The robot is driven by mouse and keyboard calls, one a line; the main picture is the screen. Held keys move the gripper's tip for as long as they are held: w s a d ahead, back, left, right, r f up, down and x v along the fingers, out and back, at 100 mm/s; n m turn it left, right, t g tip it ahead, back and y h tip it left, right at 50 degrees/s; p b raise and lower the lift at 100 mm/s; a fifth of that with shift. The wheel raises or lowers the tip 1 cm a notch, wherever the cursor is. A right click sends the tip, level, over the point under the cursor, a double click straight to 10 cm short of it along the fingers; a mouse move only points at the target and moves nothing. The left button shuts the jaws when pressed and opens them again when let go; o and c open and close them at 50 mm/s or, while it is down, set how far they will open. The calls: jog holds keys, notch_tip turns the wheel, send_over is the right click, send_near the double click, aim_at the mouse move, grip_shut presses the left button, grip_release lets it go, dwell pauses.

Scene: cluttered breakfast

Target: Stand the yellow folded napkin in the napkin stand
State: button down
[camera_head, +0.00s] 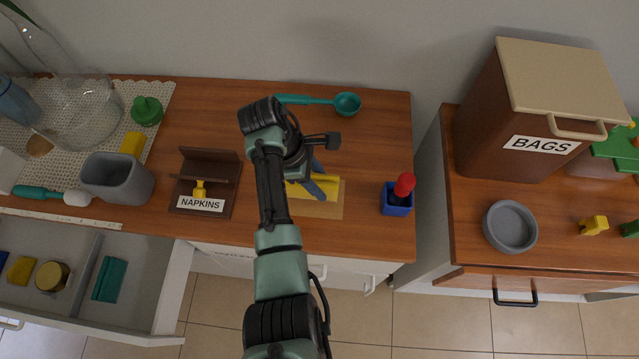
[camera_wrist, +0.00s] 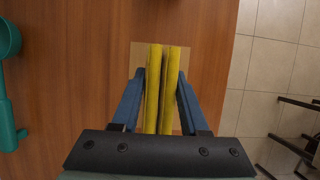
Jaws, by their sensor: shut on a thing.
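The yellow folded napkin (camera_head: 322,184) is held by my gripper (camera_head: 312,180) over a tan mat (camera_head: 325,208) on the wooden counter. In the wrist view the napkin (camera_wrist: 162,85) shows as two upright yellow layers between the blue fingers of my gripper (camera_wrist: 161,95), which is shut on it. The mat (camera_wrist: 141,56) lies below it; I cannot tell whether the napkin touches it. The brown napkin stand (camera_head: 212,182), labelled NAPKINS, is to the left of my gripper, apart from it. A small yellow piece shows at the front of the stand. My arm hides part of the counter.
A teal ladle (camera_head: 347,104) lies behind my gripper. A blue box (camera_head: 396,199) with a red-topped item stands to the right. An open drawer (camera_head: 166,297) juts out at lower left.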

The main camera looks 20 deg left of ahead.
jog(key=shift+f, duration=0.9)
jog(key=shift+f, duration=0.15)
jog(key=shift+c, duration=2.1)
grip_release()
jog(key=shift+r, duration=0.2)
jog(key=p+v, duration=0.1)
jog(key=v, duration=1.1)
jog(key=shift+a, duration=0.1)
